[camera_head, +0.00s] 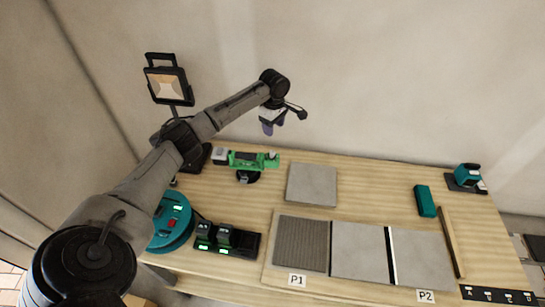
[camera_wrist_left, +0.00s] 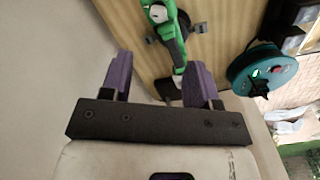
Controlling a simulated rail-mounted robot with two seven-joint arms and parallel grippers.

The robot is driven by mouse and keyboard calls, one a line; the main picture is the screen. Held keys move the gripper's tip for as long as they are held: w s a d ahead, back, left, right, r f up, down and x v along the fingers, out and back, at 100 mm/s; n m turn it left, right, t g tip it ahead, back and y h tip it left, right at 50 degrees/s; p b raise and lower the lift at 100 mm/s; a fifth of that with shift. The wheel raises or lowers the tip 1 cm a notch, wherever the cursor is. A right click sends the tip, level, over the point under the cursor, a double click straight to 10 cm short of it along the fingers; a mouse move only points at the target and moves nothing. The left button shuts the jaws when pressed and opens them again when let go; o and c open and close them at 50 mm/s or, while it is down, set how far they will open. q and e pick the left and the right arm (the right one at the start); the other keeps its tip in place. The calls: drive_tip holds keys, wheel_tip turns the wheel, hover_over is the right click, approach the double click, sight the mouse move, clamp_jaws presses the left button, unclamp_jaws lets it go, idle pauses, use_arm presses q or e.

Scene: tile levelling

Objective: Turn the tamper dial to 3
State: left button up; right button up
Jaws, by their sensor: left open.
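A teal and black power tool (camera_head: 466,175) stands on a dark flat base at the back right of the bench and looks like the tamper; its dial and setting are too small to read. My left gripper (camera_head: 274,122) is open and empty, raised above the bench's back edge, far to the left of that tool. In the left wrist view the two purple fingers of this gripper (camera_wrist_left: 160,82) stand wide apart. Behind the gap, one end of a green tool (camera_wrist_left: 172,32) shows, apart from the fingers. My right gripper is out of view.
The green tool (camera_head: 247,160) lies at the back left. A teal cable reel (camera_head: 172,222), a battery charger (camera_head: 246,246) and a work lamp (camera_head: 169,85) are left. A loose tile (camera_head: 312,185), laid tiles (camera_head: 360,252) and a teal block (camera_head: 425,201) occupy the bench.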

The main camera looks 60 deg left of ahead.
sight(272, 152)
use_arm(q)
drive_tip(key=f, duration=0.3)
drive_tip(key=f+b, duration=0.1)
drive_tip(key=f, duration=0.7)
drive_tip(key=shift+a+f, duration=0.15)
drive_tip(key=shift+a, duration=0.15)
drive_tip(key=shift+f+b, duration=0.4)
drive_tip(key=shift+f, duration=0.65)
drive_tip(key=shift+c, duration=0.2)
drive_tip(key=c, duration=0.9)
